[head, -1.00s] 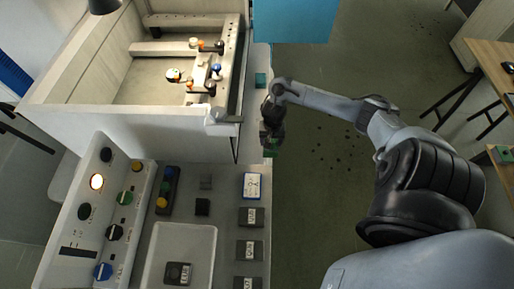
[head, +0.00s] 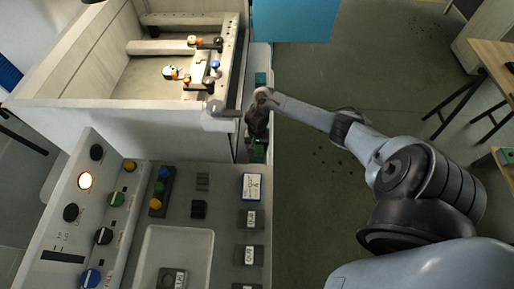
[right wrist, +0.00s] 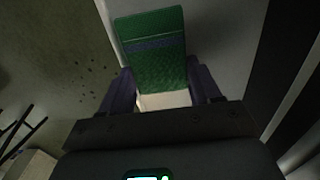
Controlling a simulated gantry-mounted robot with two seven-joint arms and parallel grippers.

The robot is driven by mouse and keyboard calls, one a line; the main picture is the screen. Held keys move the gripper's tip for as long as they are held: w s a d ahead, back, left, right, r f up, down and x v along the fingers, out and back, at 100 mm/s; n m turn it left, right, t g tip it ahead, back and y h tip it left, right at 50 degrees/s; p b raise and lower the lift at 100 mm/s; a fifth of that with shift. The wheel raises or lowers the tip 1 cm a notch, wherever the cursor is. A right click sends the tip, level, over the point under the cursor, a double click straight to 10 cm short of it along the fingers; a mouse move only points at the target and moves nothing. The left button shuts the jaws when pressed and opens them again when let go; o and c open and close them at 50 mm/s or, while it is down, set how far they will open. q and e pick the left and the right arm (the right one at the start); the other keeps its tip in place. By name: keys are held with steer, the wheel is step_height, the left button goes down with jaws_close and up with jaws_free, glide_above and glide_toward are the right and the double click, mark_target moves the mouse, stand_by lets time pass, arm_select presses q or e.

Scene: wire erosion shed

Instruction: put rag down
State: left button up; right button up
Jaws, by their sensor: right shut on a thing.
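The rag (right wrist: 152,55) is green with a blue band and lies between the two fingers of my right gripper (right wrist: 162,90) in the right wrist view. In the head view my right gripper (head: 257,143) points down beside the right end of the white machine, and a small green part of the rag (head: 259,154) shows at its tip. The gripper is shut on the rag. I cannot tell whether the rag touches a surface beneath it. My left gripper is not in view.
The open machine tank (head: 120,102) stands to the left of the gripper. The control console (head: 70,215) with knobs and a shallow tray (head: 178,245) is in front. A small teal block (head: 260,79) lies behind the gripper. Open floor (head: 320,170) is to the right.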

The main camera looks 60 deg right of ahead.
mark_target(257, 148)
steer(key=o, duration=1.1)
steer(key=shift+r, duration=0.4)
step_height(257, 148, up, 11)
steer(key=p, duration=0.7)
steer(key=shift+r+p, duration=0.2)
steer(key=shift+p, duration=0.15)
